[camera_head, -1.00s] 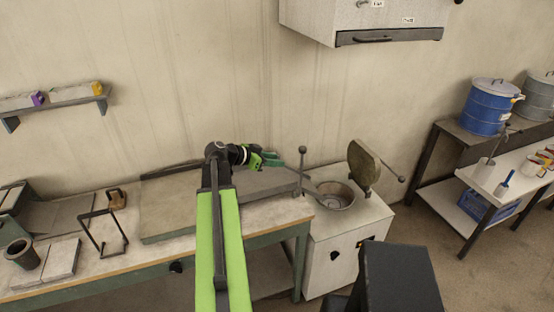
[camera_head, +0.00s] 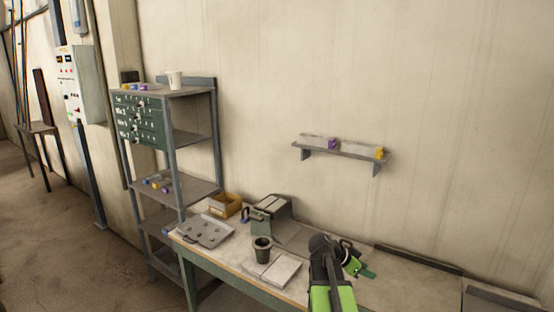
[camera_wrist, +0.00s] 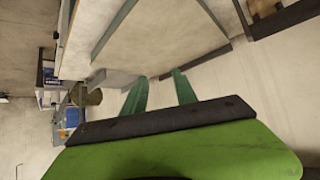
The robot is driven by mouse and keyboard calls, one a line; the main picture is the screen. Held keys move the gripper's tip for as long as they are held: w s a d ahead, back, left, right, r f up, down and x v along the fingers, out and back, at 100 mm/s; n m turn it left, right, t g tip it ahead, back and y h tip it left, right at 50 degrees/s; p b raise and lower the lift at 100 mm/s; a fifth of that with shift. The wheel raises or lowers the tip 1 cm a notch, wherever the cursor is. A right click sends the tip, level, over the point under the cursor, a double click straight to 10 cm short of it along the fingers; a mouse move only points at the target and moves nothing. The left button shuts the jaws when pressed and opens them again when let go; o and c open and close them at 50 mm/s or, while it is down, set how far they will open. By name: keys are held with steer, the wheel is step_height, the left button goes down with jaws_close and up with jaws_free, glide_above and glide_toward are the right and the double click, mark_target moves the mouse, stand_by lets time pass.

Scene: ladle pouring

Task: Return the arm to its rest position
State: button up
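My gripper (camera_head: 366,272) shows at the lower right of the head view, with its green fingers out to the right over the workbench (camera_head: 405,291). My arm is bent, with its green link coming up from the bottom edge. In the wrist view my gripper's two green fingers (camera_wrist: 160,88) stand apart with nothing held between them. A pale bench surface lies beyond them, and I cannot tell the exact height of the fingers above it.
A dark cup (camera_head: 262,250), a pale block (camera_head: 275,271) and a grey plate with holes (camera_head: 205,231) are on the bench left of my arm. A shelf rack (camera_head: 172,190) stands at the left. A wall shelf (camera_head: 345,152) hangs above.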

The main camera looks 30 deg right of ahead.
steer(key=w+a+f+n+t+y, duration=0.1)
steer(key=w+a+f+n, duration=0.15)
steer(key=a, duration=0.75)
steer(key=w+a+f+n+t+y, duration=0.1)
steer(key=w+a+f+n+y, duration=0.15)
steer(key=a, duration=0.65)
steer(key=w+a+f+n+t+y, duration=0.1)
steer(key=w+a+f+n, duration=0.2)
steer(key=a, duration=0.7)
steer(key=s+a+f+n+y, duration=0.1)
steer(key=s+a+n+y, duration=0.1)
steer(key=a+n, duration=0.3)
steer(key=s+a+n+g+y+b, duration=0.1)
steer(key=a+n, duration=0.5)
steer(key=a, duration=0.6)
steer(key=shift+s+f+g+y, duration=0.35)
steer(key=shift+s+y, duration=0.4)
steer(key=shift+y, duration=0.5)
steer(key=shift+d, duration=0.1)
